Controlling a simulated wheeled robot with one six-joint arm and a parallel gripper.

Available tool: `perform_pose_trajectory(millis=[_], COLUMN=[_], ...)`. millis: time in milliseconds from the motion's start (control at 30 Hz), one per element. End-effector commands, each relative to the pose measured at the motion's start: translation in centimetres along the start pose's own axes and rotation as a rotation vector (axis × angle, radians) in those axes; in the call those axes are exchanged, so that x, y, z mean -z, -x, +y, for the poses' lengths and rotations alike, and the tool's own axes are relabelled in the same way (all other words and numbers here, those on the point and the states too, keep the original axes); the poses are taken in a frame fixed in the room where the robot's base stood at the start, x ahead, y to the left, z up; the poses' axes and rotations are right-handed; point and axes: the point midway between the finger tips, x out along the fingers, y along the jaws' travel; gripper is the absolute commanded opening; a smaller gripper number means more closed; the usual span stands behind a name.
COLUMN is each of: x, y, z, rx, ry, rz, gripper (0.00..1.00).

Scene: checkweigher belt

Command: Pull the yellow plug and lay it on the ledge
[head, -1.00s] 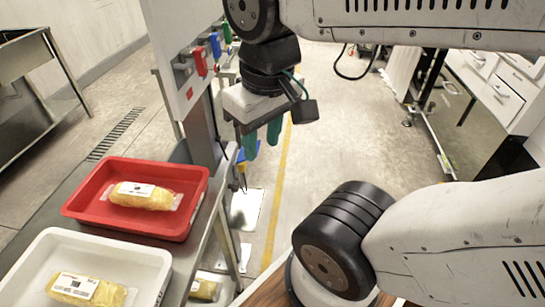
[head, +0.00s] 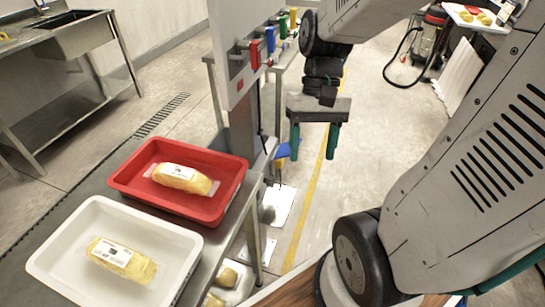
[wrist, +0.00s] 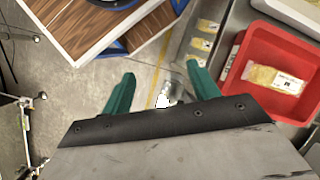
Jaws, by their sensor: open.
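A row of coloured pieces sits on the side of the grey upright panel (head: 240,48) in the head view: red (head: 255,55), blue (head: 270,40), green (head: 283,26) and, farthest back, a small yellow one (head: 293,16), which looks like the yellow plug. It is too small to show how it is seated. My gripper (head: 314,150) hangs open and empty, below and to the right of the row, well apart from it. Its two green fingers also show in the wrist view (wrist: 158,75), with nothing between them. I cannot tell which surface is the ledge.
A red tray (head: 125,178) and a white tray (head: 45,262), each holding a yellow pack, stand on the belt at left. A blue and yellow item (head: 281,162) hangs below the panel. A sink bench (head: 110,60) stands at far left.

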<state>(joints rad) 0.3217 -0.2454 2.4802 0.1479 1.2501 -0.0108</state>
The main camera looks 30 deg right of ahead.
Motion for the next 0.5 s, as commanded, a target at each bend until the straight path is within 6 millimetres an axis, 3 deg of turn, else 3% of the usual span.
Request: perform_pose_trajectory(millis=[500], x=[11.5], y=[-8.9], z=[2.8], rx=[0.591], ry=[-0.558], rz=[-0.497], gripper=[0.60])
